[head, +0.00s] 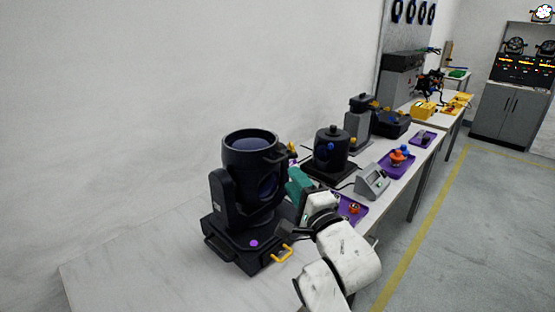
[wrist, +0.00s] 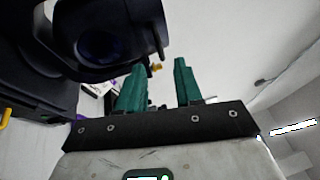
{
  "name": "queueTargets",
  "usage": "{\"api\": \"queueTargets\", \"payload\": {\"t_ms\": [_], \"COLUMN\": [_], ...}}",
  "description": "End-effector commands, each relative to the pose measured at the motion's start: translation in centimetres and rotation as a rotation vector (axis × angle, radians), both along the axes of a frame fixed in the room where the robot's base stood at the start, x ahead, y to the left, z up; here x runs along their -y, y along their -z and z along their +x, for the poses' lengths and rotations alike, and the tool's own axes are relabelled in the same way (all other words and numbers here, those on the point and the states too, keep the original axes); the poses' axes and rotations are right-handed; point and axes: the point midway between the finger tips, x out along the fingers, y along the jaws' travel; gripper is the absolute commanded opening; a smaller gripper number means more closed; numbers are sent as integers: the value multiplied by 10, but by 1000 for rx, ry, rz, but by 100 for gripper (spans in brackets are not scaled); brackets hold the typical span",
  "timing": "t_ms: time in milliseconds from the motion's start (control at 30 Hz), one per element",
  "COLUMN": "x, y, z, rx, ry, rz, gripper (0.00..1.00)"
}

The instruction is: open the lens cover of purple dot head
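The purple dot head (head: 228,190) is a large black moving-head lamp on a black base with a purple dot (head: 253,243) on its front. Its round top shows a dark bluish disc (head: 250,141) inside a rim; I cannot tell whether this is the lens cover or the lens. A small yellow knob (head: 292,147) shows at the rim's right; a yellow knob also shows in the wrist view (wrist: 156,67), near my fingertips. My gripper (head: 292,184) has teal fingers, apart and empty, beside the head's right side. It also shows in the wrist view (wrist: 157,66).
A yellow handle (head: 282,254) sticks out at the base's front right. Behind my gripper stand another black lamp (head: 331,150), a grey meter box (head: 372,182) and purple trays (head: 398,168) on the bench. The bench's front left (head: 130,262) is clear.

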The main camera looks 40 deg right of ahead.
Motion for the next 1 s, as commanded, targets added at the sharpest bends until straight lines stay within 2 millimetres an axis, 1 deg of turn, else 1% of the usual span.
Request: {"api": "queueTargets", "payload": {"t_ms": [33,200,400,567,833,1000], "x": [4,15,24,26,26,26], "y": [-8,-12,-12,-12,-11,-11], "z": [10,38,60,68,68,68], "rx": [1,0,-1,-3,-3,-3], "ry": [0,3,1,0,0,0], "rz": [4,3,1,-1,-1,-1], "gripper": [35,35,35,35,34,18]}}
